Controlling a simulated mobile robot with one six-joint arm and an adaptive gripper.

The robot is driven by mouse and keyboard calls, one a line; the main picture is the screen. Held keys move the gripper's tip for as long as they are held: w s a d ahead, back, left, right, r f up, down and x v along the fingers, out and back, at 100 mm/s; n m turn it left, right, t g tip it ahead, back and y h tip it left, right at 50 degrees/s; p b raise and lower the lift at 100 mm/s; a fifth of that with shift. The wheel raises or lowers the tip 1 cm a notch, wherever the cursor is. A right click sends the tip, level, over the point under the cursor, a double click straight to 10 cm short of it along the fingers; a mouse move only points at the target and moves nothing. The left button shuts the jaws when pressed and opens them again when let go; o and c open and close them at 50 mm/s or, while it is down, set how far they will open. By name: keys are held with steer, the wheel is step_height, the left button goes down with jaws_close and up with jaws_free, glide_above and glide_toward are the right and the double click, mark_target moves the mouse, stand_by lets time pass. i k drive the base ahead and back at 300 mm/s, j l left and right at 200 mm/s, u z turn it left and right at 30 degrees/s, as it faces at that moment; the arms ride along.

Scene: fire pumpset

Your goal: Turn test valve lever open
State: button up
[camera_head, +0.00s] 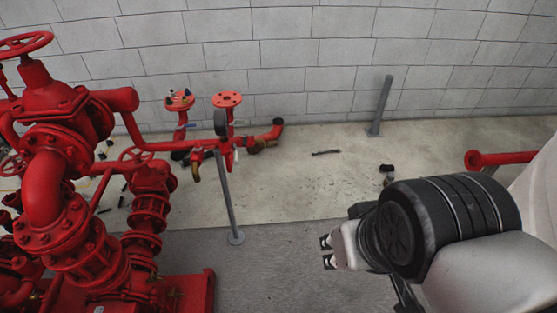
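The red test pipework (180,146) runs along the back wall, left of centre, on a grey post. It carries small brass fittings (196,172) and a dark round gauge-like part (220,122). I cannot tell which small part is the test valve lever at this size. My gripper (327,252) is at lower centre right, pointing left. Its two dark fingertips are apart with nothing between them. It is well to the right of and nearer than the pipework, and touches nothing.
Large red pumps and valves with handwheels (137,157) fill the left side. A grey support post (229,195) stands below the pipework. A leaning grey post (381,105) stands by the block wall. A red pipe (500,158) enters at right. The middle floor is mostly clear.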

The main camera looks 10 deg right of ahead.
mark_target(208, 147)
steer(key=i+j+u, duration=0.35)
steer(key=i, duration=0.35)
steer(key=i+j+u, duration=0.15)
steer(key=i, duration=0.25)
steer(key=i+u, duration=0.25)
steer(key=i+l+u, duration=0.3)
steer(key=i+j, duration=0.05)
steer(key=j, duration=0.05)
